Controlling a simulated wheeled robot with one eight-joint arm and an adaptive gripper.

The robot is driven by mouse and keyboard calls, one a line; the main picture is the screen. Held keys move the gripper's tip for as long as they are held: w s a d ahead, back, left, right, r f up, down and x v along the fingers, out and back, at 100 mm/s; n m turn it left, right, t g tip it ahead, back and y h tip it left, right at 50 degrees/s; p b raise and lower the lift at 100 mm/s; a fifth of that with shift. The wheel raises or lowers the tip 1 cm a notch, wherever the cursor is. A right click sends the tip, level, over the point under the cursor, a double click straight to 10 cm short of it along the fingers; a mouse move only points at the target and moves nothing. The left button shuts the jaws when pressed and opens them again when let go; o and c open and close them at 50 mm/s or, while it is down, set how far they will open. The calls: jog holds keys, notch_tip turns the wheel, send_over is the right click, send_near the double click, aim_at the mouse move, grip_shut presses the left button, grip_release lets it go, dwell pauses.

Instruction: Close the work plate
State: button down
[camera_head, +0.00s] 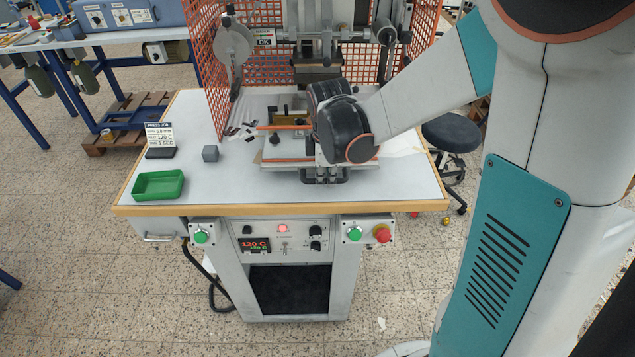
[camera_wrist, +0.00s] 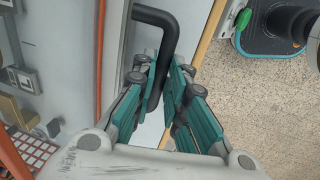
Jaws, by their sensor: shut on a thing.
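The work plate (camera_head: 285,161) is a flat light plate with an orange strip, lying on the press table below the press head. My wrist covers its right part in the head view. A bent black handle (camera_wrist: 157,17) shows in the wrist view, beside the pale plate edge. My gripper (camera_wrist: 163,78) has its teal fingers on either side of the handle's bar and is shut on it. In the head view my gripper (camera_head: 322,174) is low at the plate's front, mostly hidden by my wrist.
A green tray (camera_head: 158,186), a small grey cube (camera_head: 210,153) and a sign (camera_head: 159,136) stand on the table's left. An orange mesh guard (camera_head: 210,65) surrounds the press. Green buttons (camera_head: 201,236) and a red stop button (camera_head: 382,234) sit below the table's front edge.

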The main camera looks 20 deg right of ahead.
jog(key=w+d, duration=0.1)
jog(key=w, duration=0.2)
jog(key=w+d, duration=0.1)
jog(key=w, duration=0.2)
jog(key=w+d, duration=0.1)
jog(key=w, duration=0.2)
jog(key=shift+w+b, duration=0.2)
jog(key=shift+b, duration=0.1)
jog(key=shift+w+d+r, duration=0.1)
jog(key=shift+w+d, duration=0.05)
jog(key=shift+w, duration=0.35)
jog(key=c, duration=1.6)
grip_release()
jog(key=shift+w, duration=0.1)
notch_tip(320, 180, up, 12)
jog(key=s, duration=0.2)
jog(key=shift+s+a, duration=0.15)
jog(key=shift+a, duration=0.15)
